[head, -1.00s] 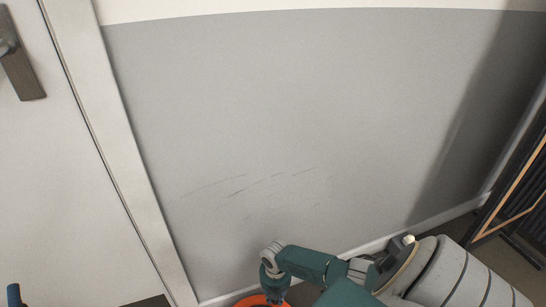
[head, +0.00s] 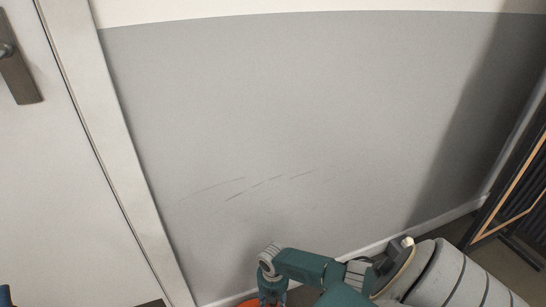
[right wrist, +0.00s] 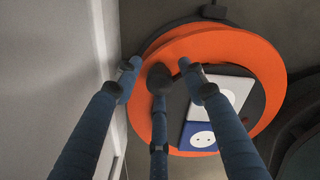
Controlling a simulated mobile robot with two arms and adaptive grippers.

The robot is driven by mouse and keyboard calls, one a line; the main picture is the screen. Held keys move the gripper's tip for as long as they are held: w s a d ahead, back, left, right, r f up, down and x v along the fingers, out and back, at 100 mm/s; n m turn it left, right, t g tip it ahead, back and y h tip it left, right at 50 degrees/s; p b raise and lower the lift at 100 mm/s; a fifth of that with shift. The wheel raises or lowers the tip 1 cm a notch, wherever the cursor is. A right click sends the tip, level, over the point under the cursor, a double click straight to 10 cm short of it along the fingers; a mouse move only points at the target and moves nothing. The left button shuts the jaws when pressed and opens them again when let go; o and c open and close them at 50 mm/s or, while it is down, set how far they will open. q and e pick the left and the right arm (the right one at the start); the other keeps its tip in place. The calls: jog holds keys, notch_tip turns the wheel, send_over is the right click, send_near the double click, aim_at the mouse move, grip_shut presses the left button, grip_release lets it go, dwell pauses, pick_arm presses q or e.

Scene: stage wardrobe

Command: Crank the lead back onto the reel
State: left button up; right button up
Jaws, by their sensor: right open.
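The orange reel (right wrist: 268,75) lies below my right gripper in the right wrist view. Its face carries a blue socket (right wrist: 200,136) and a white plate (right wrist: 232,92). Only a sliver of the reel (head: 236,300) shows at the bottom of the head view. My right gripper (right wrist: 158,68) is open above the reel's left part. A dark rounded tip (right wrist: 159,78) shows between its outer fingers; I cannot tell whether it is the crank knob or part of my gripper. The lead cannot be made out. A blue tip at the lower left (head: 5,296) seems to be my left gripper, mostly cut off.
A grey wall (head: 300,110) stands close behind the reel. A white door (head: 60,180) with a dark handle is at left. A dark rack with a wooden frame (head: 511,195) leans at right. A dark rounded object (right wrist: 300,145) lies right of the reel.

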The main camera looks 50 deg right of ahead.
notch_tip(320, 180, up, 12)
dwell(0.5)
